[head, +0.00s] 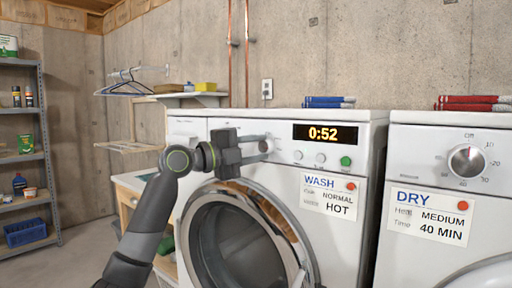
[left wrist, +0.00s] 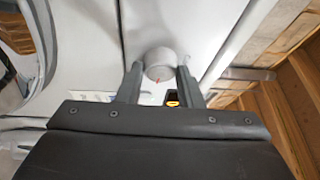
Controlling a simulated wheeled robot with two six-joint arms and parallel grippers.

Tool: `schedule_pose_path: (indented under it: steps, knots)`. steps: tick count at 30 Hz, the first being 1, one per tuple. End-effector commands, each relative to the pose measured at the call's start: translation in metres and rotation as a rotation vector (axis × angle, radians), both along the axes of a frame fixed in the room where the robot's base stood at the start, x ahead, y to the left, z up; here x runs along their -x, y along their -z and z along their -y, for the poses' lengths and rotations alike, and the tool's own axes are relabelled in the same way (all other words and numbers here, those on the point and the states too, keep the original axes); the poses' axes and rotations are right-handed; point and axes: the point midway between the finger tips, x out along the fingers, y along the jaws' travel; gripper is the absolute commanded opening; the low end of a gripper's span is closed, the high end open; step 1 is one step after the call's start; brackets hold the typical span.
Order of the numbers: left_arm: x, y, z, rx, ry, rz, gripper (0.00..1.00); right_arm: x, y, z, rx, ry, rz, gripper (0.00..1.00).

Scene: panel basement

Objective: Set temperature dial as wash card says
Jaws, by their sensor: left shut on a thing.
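The washer (head: 355,155) stands in the middle of the head view, its round glass door ajar. The wash card (head: 330,197) on its front reads WASH, NORMAL and HOT. My left gripper (head: 262,146) is at the washer's control panel, shut on a round pale dial (head: 267,147). The left wrist view shows this dial (left wrist: 159,62) between the two fingers, with a small orange-red mark on it. Its printed settings are hidden or too small to read, so I cannot tell where it points. My right gripper is not in view.
The washer's display (head: 325,134) reads 0:52, with a green button (head: 346,161) below it. A dryer (head: 480,160) with its own dial (head: 466,161) and dry card (head: 430,215) stands at the right. Metal shelves (head: 45,155) stand at the far left.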

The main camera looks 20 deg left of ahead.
Motion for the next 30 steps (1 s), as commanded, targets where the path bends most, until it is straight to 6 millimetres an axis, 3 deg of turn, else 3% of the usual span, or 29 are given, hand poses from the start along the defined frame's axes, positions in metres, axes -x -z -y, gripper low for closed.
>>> schedule_pose_path:
  steps: [18,19,23,30]
  knots:
    - [-0.0003,0.0001,-0.0004,-0.041,-0.002,0.015,0.1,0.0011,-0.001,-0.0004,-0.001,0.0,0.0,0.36]
    - [-0.0003,0.0001,-0.0004,-0.041,-0.002,0.015,0.36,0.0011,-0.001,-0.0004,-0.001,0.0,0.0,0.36]
    - [-0.0002,0.0,-0.0004,-0.039,-0.002,0.015,0.53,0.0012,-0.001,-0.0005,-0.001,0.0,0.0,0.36]
    - [-0.0001,-0.0001,-0.0003,-0.039,-0.002,0.014,0.55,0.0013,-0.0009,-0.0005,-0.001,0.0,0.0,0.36]
